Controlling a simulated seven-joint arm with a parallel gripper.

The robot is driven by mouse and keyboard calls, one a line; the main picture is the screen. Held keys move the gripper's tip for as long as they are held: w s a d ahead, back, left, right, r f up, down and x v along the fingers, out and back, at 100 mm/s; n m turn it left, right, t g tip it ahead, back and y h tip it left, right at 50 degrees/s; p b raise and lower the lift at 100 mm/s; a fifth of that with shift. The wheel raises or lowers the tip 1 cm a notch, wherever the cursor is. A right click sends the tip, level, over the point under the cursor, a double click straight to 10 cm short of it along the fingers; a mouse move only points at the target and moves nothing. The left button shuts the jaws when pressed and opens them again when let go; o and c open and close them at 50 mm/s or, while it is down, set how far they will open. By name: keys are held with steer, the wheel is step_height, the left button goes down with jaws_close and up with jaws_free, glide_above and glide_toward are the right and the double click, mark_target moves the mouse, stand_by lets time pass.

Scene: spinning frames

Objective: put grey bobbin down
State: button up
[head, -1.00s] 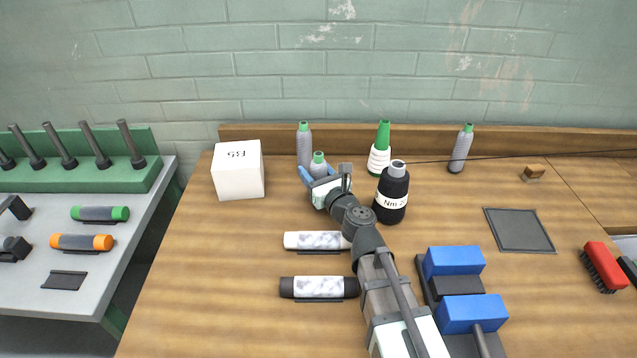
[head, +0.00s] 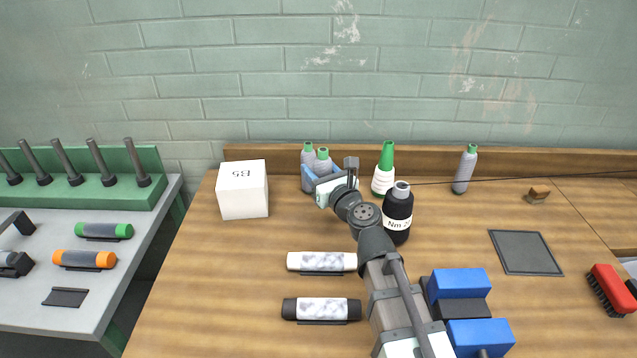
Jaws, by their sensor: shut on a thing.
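My gripper (head: 320,174), with blue fingers, is near the back of the wooden table, shut on a grey bobbin (head: 322,161) with a green top. Its lower part is hidden by the gripper, so I cannot tell whether it touches the table. A second grey bobbin (head: 307,156) with a green top is just behind and left of it. Its lower part is also hidden, and I cannot tell whether the two touch. A third grey bobbin (head: 463,173) stands, slightly tilted in view, at the back right.
A white B5 box (head: 243,190) stands left of my gripper. A green-and-white cone (head: 384,172) and a black bottle (head: 397,218) stand close on its right. A dark square plate (head: 525,252) lies at right. The table between box and white roll (head: 322,262) is clear.

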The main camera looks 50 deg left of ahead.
step_height(320, 180, up, 15)
steer(key=w+d+f+m+t, duration=0.1)
steer(key=w+d+t, duration=0.1)
steer(key=w+d, duration=1.75)
steer(key=w+d+m+t+h, duration=0.1)
steer(key=w+d, duration=0.4)
steer(key=d, duration=0.7)
steer(key=w+d+t, duration=0.1)
steer(key=w+d, duration=0.5)
steer(key=d, duration=0.6)
step_height(320, 180, down, 20)
steer(key=shift+s+d, duration=0.2)
steer(key=shift+d, duration=0.05)
steer(key=shift+f, duration=0.2)
steer(key=o, duration=1.1)
